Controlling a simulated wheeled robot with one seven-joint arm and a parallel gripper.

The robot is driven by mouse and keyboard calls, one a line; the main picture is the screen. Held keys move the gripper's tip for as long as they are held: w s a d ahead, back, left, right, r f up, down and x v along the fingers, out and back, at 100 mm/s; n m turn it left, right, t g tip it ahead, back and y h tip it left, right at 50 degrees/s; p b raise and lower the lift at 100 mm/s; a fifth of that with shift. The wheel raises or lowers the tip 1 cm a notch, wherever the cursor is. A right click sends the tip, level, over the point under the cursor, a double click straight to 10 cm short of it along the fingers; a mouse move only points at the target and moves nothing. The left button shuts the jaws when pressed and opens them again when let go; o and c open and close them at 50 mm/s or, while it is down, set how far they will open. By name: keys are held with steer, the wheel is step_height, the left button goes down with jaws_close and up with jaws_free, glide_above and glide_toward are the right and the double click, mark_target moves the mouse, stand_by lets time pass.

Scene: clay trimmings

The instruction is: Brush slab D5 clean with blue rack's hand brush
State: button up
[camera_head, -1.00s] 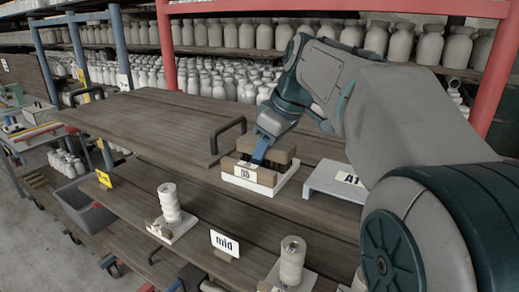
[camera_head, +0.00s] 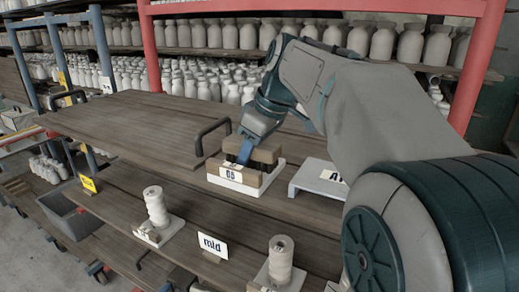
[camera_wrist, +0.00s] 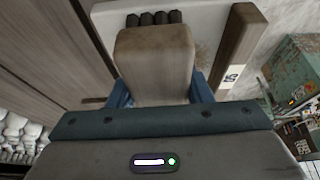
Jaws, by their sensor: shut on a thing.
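My gripper (camera_head: 246,152) reaches down over this slab. In the wrist view my gripper (camera_wrist: 160,92) is shut on the wooden handle block of the hand brush (camera_wrist: 154,62). The brush's dark bristle tufts (camera_wrist: 154,18) are over the pale slab face (camera_wrist: 206,25), which shows brownish specks. A wooden strip (camera_wrist: 236,45) with a tag borders it. I cannot tell whether the bristles touch the slab.
A white slab or stand tagged A-something (camera_head: 312,178) sits close on the right. Two spools (camera_head: 156,206) on pale bases and a "mid" sign (camera_head: 212,245) stand in front. A dark handle (camera_head: 212,133) rises at the left. The boards further left are clear.

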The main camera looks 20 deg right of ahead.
mark_target(231, 152)
steer(key=shift+w+a+r+p, duration=0.1)
steer(key=shift+w+a+p, duration=0.35)
steer(key=shift+w+a, duration=0.7)
steer(key=shift+s+a+b, duration=0.55)
steer(key=shift+s+a, duration=0.5)
steer(key=shift+s, duration=0.1)
steer(key=shift+s+d+f+b, duration=0.2)
steer(key=shift+s+d+b, duration=0.3)
steer(key=shift+s+d, duration=0.75)
steer(key=shift+s+d+r, duration=0.1)
steer(key=shift+s+d, duration=0.75)
steer(key=shift+d, duration=0.05)
steer(key=shift+w+a+p, duration=0.6)
steer(key=shift+w+a, duration=1.55)
steer(key=shift+s+d+b, duration=0.5)
steer(key=shift+s+d, duration=0.45)
steer(key=shift+s, duration=0.05)
steer(key=shift+s+d, duration=1.15)
steer(key=shift+d, duration=0.05)
steer(key=shift+w+a+p, duration=0.55)
steer(key=shift+w+a, duration=1.6)
